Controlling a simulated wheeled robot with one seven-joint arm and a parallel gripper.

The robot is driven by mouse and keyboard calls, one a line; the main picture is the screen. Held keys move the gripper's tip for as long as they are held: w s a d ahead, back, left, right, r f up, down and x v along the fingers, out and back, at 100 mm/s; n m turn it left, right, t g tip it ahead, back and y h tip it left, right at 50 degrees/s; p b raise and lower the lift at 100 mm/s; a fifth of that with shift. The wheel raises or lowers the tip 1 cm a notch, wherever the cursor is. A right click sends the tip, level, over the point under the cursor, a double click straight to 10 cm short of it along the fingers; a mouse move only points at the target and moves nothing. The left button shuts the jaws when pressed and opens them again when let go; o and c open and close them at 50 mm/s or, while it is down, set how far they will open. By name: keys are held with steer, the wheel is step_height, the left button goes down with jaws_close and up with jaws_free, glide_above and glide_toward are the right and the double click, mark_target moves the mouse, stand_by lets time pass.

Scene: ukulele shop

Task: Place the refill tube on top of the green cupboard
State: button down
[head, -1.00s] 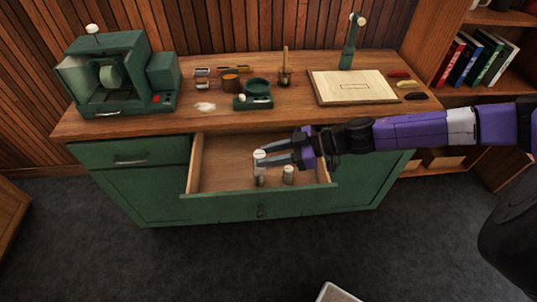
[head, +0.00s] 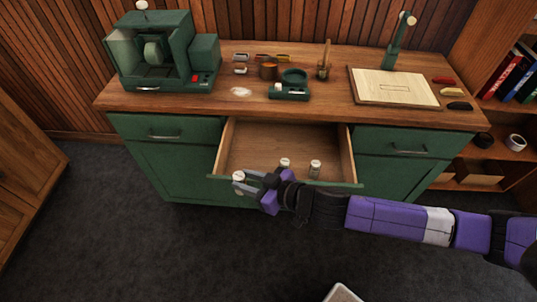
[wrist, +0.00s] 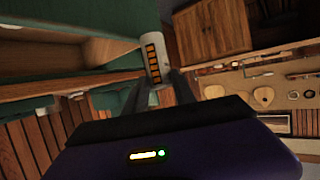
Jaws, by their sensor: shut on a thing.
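My gripper (head: 254,182) is shut on a white-capped refill tube (head: 238,177), in front of the open drawer's front edge in the head view. In the wrist view the tube (wrist: 154,62) is a pale cylinder with a row of orange marks, held between the fingertips. The green cupboard (head: 180,174) has a wooden top (head: 330,109) with its drawer (head: 260,145) pulled open. Two more white-capped tubes (head: 285,163) (head: 315,168) stand in the drawer near its front.
A green machine (head: 165,55) stands at the top's left. Small tins, a green tape-like device (head: 290,88), a brush pot (head: 323,70), a green lamp (head: 393,50) and a pale board (head: 393,88) also stand there. The front strip of the top is mostly clear.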

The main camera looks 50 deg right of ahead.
steer(key=w+a+f+m+h, duration=0.1)
steer(key=w+a+f+h, duration=0.1)
steer(key=a, duration=0.5)
steer(key=shift+w+f+m, duration=0.3)
steer(key=shift+w+m, duration=0.05)
steer(key=shift+m, duration=0.05)
steer(key=shift+w+r, duration=0.1)
steer(key=shift+r, duration=0.05)
